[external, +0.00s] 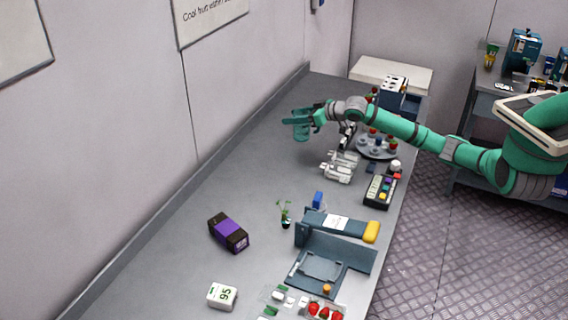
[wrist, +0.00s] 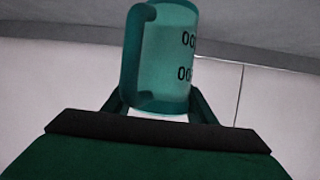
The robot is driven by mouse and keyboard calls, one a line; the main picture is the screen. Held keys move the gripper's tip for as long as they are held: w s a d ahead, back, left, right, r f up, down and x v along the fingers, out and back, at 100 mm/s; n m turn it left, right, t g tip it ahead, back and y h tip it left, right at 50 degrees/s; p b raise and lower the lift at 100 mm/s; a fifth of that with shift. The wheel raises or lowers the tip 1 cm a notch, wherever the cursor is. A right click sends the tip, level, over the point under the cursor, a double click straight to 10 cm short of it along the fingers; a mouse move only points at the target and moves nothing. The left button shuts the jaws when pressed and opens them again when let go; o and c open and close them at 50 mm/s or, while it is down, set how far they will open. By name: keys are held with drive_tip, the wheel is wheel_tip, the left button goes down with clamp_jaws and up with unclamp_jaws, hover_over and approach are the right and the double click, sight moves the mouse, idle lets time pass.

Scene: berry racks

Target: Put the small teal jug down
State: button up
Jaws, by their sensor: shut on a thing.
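The small teal jug (external: 301,131) is held at the end of my outstretched arm, over the far part of the grey bench (external: 262,157). In the wrist view the jug (wrist: 165,58) fills the upper middle, with its handle to the left and dark markings on its right side. My gripper (external: 311,117) is shut on the jug; it also shows in the wrist view (wrist: 155,108), with a finger on each side of the jug's lower end. I cannot tell exactly how far the jug is above the bench.
Right of the jug are white fittings (external: 340,166) and a round carousel with cups (external: 377,152). A purple and black box (external: 229,232), a small plant (external: 285,217) and a blue-grey device (external: 330,262) stand nearer. The bench left of the jug, along the wall, is clear.

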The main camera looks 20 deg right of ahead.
sight(307, 125)
drive_tip(key=shift+w+a+f, duration=0.2)
drive_tip(key=shift+w+f, duration=0.3)
drive_tip(key=shift+f, duration=0.65)
drive_tip(key=shift+w+a+f, duration=0.2)
drive_tip(key=shift+w+f, duration=0.25)
drive_tip(key=shift+f, duration=0.65)
drive_tip(key=shift+w+a+f, duration=0.2)
drive_tip(key=shift+w+f, duration=0.3)
drive_tip(key=shift+f, duration=0.65)
drive_tip(key=o, duration=1.1)
drive_tip(key=shift+f, duration=0.15)
drive_tip(key=shift+c, duration=0.2)
drive_tip(key=shift+s+d+r, duration=0.1)
drive_tip(key=shift+d+r, duration=0.05)
drive_tip(key=shift+r, duration=0.1)
drive_tip(key=v, duration=1.1)
drive_tip(key=shift+s+d, duration=0.25)
